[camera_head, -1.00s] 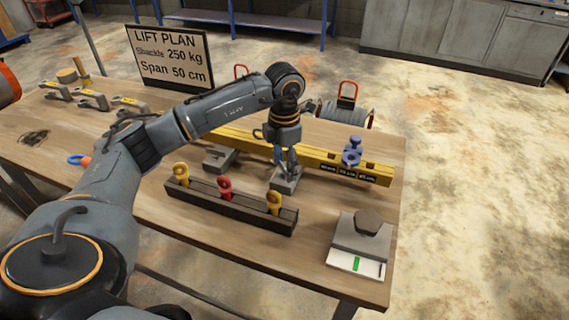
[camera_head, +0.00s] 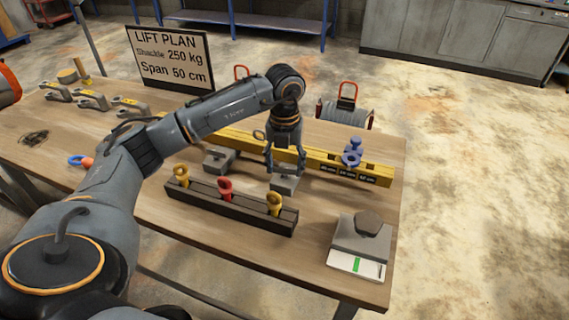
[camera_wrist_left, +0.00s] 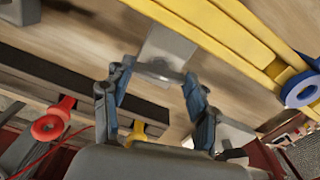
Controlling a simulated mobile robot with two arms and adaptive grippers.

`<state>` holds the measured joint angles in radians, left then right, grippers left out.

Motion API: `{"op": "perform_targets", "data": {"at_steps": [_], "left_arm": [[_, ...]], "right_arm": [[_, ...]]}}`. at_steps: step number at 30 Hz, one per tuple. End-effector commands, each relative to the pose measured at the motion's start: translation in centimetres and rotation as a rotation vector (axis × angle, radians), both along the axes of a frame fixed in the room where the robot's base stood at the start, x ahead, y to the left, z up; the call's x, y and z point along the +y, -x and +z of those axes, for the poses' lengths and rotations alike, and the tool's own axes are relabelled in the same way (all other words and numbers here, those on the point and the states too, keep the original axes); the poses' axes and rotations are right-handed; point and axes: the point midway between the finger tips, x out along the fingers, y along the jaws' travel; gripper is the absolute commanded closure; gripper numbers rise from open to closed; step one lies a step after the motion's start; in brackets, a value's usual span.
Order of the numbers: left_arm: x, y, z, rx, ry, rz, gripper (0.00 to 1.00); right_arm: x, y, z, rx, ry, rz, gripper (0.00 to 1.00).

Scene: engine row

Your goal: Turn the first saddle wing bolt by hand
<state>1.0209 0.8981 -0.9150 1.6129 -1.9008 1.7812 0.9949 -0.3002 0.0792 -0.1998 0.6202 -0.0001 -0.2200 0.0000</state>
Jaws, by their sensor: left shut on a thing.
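My left gripper (camera_head: 285,172) points down at a small grey block (camera_head: 284,185) in front of the yellow beam (camera_head: 325,168). It is shut on the grey block, with its fingers standing well apart. In the left wrist view the fingertips (camera_wrist_left: 160,72) are at two sides of the block (camera_wrist_left: 167,45). A round feature shows on the block's near end. No wing bolt shows clearly between the fingers. A blue fitting (camera_head: 352,152) sits on the beam to the right; its blue ring shows in the wrist view (camera_wrist_left: 301,89). My right gripper is not in view.
A dark rack (camera_head: 228,206) with yellow and red eye bolts stands close in front of the gripper. Another grey block (camera_head: 219,159) lies left of it. A grey stand (camera_head: 360,240) is at the table's right front corner. A sign (camera_head: 170,58) stands behind.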

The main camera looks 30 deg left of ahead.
Motion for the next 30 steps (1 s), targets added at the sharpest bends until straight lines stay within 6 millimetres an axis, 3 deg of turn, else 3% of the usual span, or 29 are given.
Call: {"op": "perform_targets", "data": {"at_steps": [30], "left_arm": [[-0.1, 0.3, -0.4, 0.012, -0.006, 0.962, 0.73]], "right_arm": [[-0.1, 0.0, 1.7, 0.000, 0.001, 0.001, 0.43]]}}
